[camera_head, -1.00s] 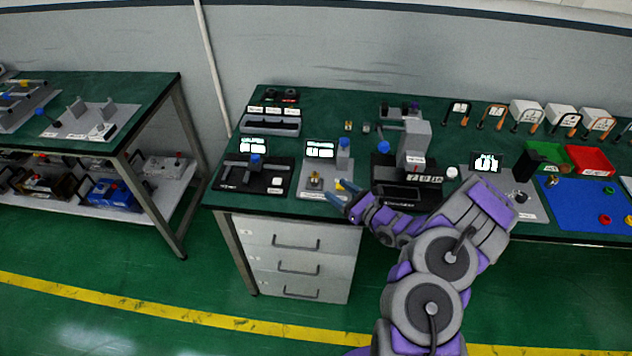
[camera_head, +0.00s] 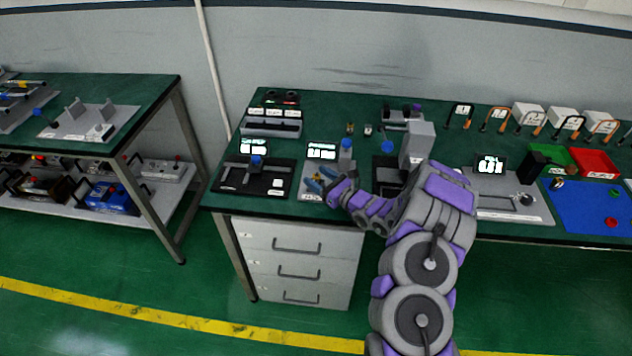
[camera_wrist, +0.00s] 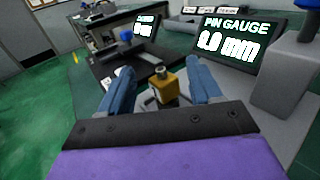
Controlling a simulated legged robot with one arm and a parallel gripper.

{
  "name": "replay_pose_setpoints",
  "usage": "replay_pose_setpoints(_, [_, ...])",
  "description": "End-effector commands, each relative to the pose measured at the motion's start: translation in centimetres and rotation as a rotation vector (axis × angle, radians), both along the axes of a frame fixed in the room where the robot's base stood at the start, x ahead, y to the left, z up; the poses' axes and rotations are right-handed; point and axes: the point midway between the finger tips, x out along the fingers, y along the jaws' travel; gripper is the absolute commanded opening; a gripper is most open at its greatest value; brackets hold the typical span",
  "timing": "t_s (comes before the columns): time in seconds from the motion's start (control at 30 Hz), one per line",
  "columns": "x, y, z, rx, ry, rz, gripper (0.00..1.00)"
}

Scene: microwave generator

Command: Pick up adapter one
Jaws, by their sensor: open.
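A small brass-yellow adapter (camera_wrist: 160,90) with a dark round tip stands upright in the wrist view; I cannot read whether it is adapter one. It is at the pin gauge station (camera_head: 312,194). My gripper (camera_head: 319,179) is low over that station. In the wrist view, the blue fingers of my gripper (camera_wrist: 159,80) are open, one on each side of the adapter, with visible gaps. Two other small adapter-like pieces, one yellowish (camera_head: 350,129) and one pale (camera_head: 368,130), stand farther back.
The pin gauge display (camera_wrist: 237,42) reads 0.0 mm and stands close to the right finger. A grey block with a blue knob (camera_head: 346,147) is just behind. A black fixture (camera_head: 244,178) lies to the left. A tall grey machine (camera_head: 416,146) stands to the right.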

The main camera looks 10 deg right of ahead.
Motion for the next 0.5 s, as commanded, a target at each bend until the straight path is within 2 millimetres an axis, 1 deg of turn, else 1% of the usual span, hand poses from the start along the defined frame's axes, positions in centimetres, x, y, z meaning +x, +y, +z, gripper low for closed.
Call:
replay_pose_setpoints(0.07, [-0.01,-0.04,0.0,0.0,0.0,-0.001,0.63])
replay_pose_setpoints(0.5, [-0.03,-0.05,-0.03,0.0,0.0,0.0,0.21])
